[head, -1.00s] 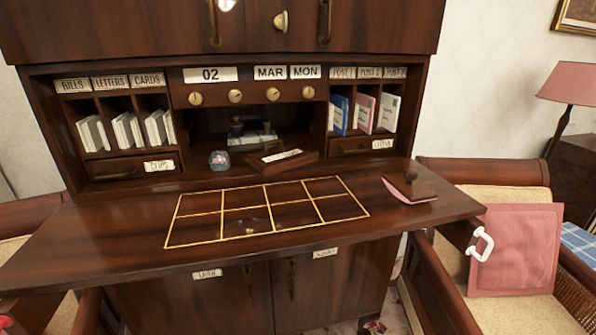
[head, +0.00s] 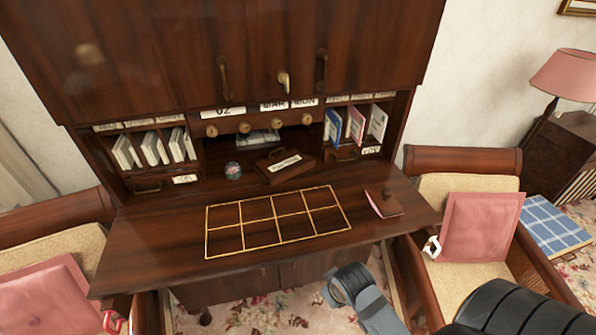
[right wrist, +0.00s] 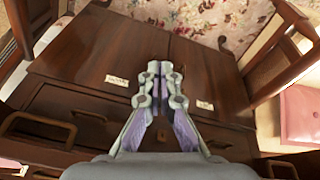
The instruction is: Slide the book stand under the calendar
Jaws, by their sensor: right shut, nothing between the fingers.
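The calendar is a row of white cards reading 02, MAR and MON (head: 303,102) on the desk's upper shelf, partly under the cabinet edge. A dark wooden piece with a white label (head: 284,163) rests on the desktop in front of the central nook, below the calendar; I cannot tell if it is the book stand. A pale book-like item (head: 258,137) lies inside the nook. My right gripper (right wrist: 159,75) is shut and empty, in front of the lower cabinet in the right wrist view. My grey right wrist shows low in the head view. My left gripper is out of view.
A gold grid (head: 278,220) marks the bare desktop (head: 165,228). A glass ball (head: 233,170) stands left of the labelled piece. A pink-edged pad (head: 384,203) lies at the right. Chairs with pink cushions (head: 478,227) flank the desk. Letter slots stand either side of the nook.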

